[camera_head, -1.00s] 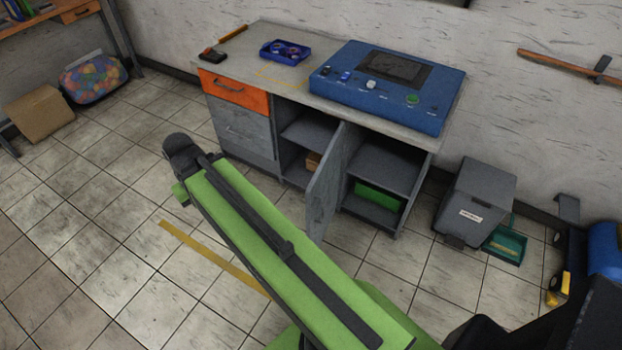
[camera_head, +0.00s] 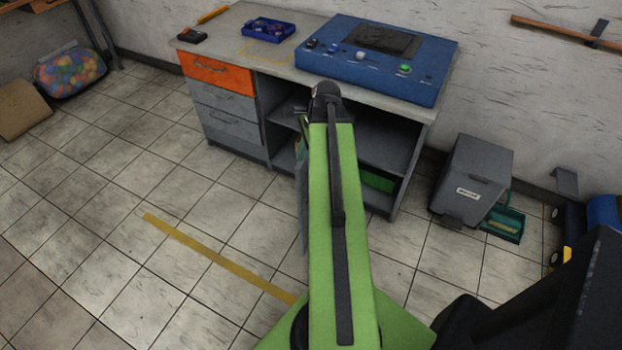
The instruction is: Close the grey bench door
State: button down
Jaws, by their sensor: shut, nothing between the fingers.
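The grey bench door (camera_head: 302,205) stands open, sticking out from the front of the bench (camera_head: 228,101). I see it nearly edge-on as a thin strip along the left side of my green arm, which hides the rest of it. The open compartment behind shows a grey shelf (camera_head: 385,140) and part of a green box (camera_head: 378,181). My arm reaches up the middle of the picture, its dark joint in front of the bench top's front edge. My gripper is hidden behind the arm, so I cannot tell whether it touches the door.
An orange drawer (camera_head: 217,73) and grey drawers are shut at the bench's left. A blue control panel (camera_head: 380,55) and a blue tray (camera_head: 268,30) sit on top. A grey bin (camera_head: 473,178) stands at right. Tiled floor is clear at left, with a yellow strip (camera_head: 215,256).

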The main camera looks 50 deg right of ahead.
jog(key=s+d+f+m+t+b, duration=0.1)
jog(key=s+d+f+m, duration=0.1)
jog(key=s+d+m, duration=0.55)
jog(key=shift+n, duration=0.45)
jog(key=w+f+b, duration=0.2)
jog(key=f+b, duration=0.1)
jog(key=w+a+f+b, duration=0.1)
jog(key=w+f+b, duration=0.1)
jog(key=f+b, duration=0.1)
jog(key=w+f+b, duration=0.2)
jog(key=f+b, duration=0.1)
jog(key=shift+w+a+f+b, duration=0.1)
jog(key=shift+w+a+b, duration=0.2)
jog(key=shift+w+a, duration=0.35)
jog(key=shift+w, duration=0.15)
